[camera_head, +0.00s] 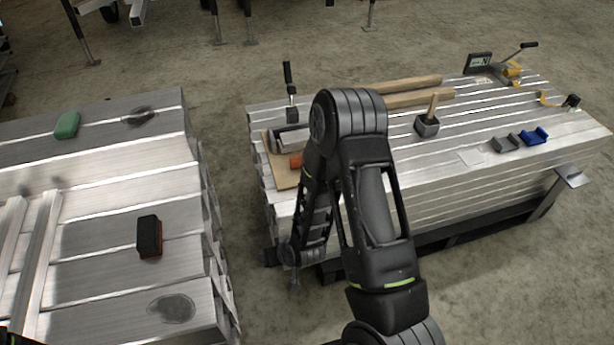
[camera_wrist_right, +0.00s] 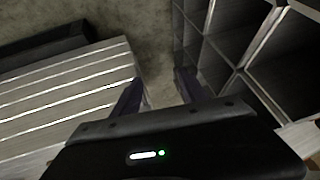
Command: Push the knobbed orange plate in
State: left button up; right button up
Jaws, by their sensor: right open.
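A small orange piece (camera_head: 296,160), possibly the plate, shows on a wooden board (camera_head: 281,172) at the left end of the right-hand stack. My right arm partly hides it, and I cannot make out a knob. My right gripper (camera_head: 291,278) hangs low beside the near left end of that stack, below the board and apart from the orange piece. In the wrist view the right gripper (camera_wrist_right: 160,92) is open, with nothing between its two fingers. The orange piece does not show clearly in the wrist view.
A grey metal part and black-handled tool (camera_head: 288,78) stand by the board. Wooden bars (camera_head: 405,85), a grey pot (camera_head: 427,126) and blue piece (camera_head: 535,137) lie on the stack. The left-hand stack (camera_head: 100,200) holds a green block (camera_head: 67,125) and dark red-edged block (camera_head: 149,236). Concrete floor separates the stacks.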

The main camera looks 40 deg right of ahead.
jog(key=w+d+t+h+b, duration=0.1)
jog(key=w+d+b, duration=0.1)
jog(key=d, duration=0.3)
jog(key=w+d+r+t+h+b, duration=0.1)
jog(key=w+d+b, duration=0.1)
jog(key=w+d, duration=0.2)
jog(key=w+d+t+h+b, duration=0.1)
jog(key=w+d+b, duration=0.1)
jog(key=d, duration=0.3)
jog(key=shift+w+d+r+m+t, duration=0.3)
jog(key=shift+w+t, duration=0.1)
jog(key=shift+w, duration=0.15)
jog(key=w+d+r+b, duration=0.1)
jog(key=d, duration=0.1)
jog(key=d+r+t+h+b, duration=0.1)
jog(key=d+r, duration=0.1)
jog(key=d, duration=0.1)
jog(key=w+d+r+t+h, duration=0.1)
jog(key=d, duration=0.2)
jog(key=shift+w+r+b, duration=0.35)
jog(key=shift+r+b, duration=0.05)
jog(key=shift+d+r, duration=0.15)
jog(key=shift+r, duration=0.15)
jog(key=shift+w+f, duration=0.1)
jog(key=b+x, duration=0.1)
jog(key=x, duration=0.6)
jog(key=shift+w+d, duration=0.1)
jog(key=shift+w, duration=0.2)
grip_shut()
